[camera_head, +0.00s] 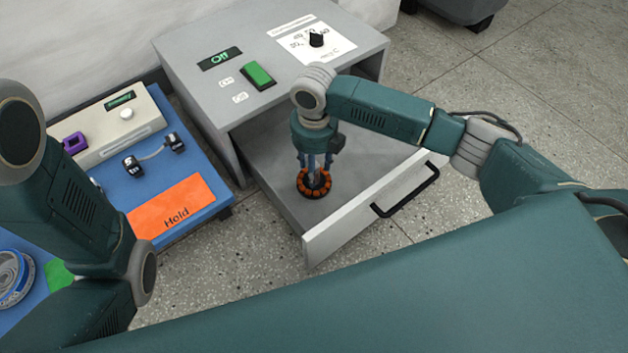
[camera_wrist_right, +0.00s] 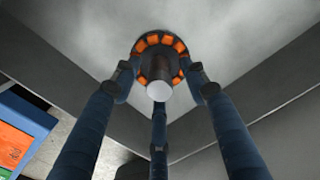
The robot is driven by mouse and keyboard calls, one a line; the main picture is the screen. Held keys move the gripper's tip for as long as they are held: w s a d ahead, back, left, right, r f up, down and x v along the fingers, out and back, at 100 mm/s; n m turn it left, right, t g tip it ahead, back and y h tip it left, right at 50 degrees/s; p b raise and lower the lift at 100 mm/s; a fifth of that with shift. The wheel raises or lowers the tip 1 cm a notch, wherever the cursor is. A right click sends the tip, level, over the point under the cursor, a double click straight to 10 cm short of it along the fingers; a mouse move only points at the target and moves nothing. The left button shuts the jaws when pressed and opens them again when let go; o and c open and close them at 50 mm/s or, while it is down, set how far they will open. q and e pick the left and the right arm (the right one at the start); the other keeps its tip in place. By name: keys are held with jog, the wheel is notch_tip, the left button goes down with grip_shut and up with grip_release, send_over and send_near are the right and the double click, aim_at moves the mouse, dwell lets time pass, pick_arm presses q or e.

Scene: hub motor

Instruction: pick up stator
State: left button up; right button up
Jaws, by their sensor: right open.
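The stator (camera_head: 302,187) is a dark ring with orange segments standing on the floor of the open drawer (camera_head: 368,150). In the right wrist view the stator (camera_wrist_right: 160,42) lies ahead of the fingers, with a dark central shaft and a pale round end towards the camera. My right gripper (camera_head: 316,168) points down over it, its fingers spread. In the wrist view its three fingers (camera_wrist_right: 160,82) surround the shaft, with their tips near the ring; I cannot tell whether they touch. My left arm shows at the left, but its gripper is out of view.
A grey cabinet (camera_head: 215,95) with an "Off" display and green switch stands behind the drawer. The drawer front (camera_head: 340,223) has a black handle. At left, a blue table (camera_head: 140,190) bears an orange "Hold" pad (camera_head: 165,198), a beige device (camera_head: 100,135) and a blue spool (camera_head: 12,272).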

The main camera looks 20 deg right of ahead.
grip_shut()
jog(key=shift+r, duration=0.1)
